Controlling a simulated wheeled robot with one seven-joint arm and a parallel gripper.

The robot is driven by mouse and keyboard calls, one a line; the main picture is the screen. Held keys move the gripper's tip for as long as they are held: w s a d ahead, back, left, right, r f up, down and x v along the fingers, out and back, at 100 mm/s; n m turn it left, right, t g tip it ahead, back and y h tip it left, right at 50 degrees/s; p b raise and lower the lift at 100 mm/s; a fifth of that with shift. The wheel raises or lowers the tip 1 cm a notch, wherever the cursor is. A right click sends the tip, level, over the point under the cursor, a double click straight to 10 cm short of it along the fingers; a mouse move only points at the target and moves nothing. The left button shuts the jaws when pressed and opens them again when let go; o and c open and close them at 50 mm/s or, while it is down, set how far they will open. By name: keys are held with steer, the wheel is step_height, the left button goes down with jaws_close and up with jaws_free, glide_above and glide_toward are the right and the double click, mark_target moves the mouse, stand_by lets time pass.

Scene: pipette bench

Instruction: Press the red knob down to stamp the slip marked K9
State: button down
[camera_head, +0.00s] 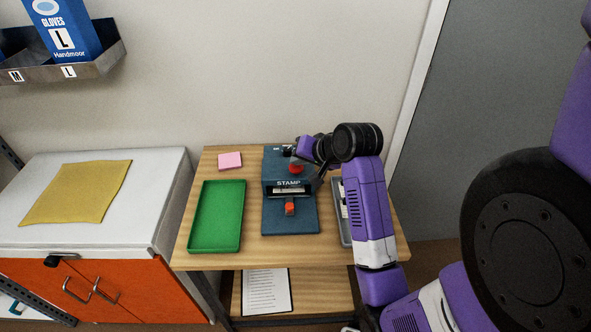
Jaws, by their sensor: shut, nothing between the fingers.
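The blue stamp device (276,222) stands in the middle of the wooden table, with the word STAMP on its front. Its red knob (296,169) shows on top, just left of my gripper. A pale slip (290,190) shows in the slot under the STAMP lettering; its marking is too small to read. An orange-red part (290,208) sits on the base in front of the slot. My gripper (317,184) is shut and empty at the stamp's right side, small and dark; I cannot tell whether it touches the stamp. My arm partly hides the area to the right.
A green tray (193,218) lies left of the stamp, empty. A grey tray (345,241) with pale items is partly behind my arm. A pink pad (230,160) lies at the back left. A white-topped cabinet (165,170) with a yellow cloth (78,193) stands left.

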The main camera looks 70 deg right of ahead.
mark_target(299, 168)
steer(key=shift+f, duration=0.55)
stand_by(0.4)
steer(key=shift+r, duration=0.1)
steer(key=shift+r+p, duration=1.95)
steer(key=shift+p, duration=0.3)
step_height(299, 168, up, 6)
steer(key=p, duration=0.6)
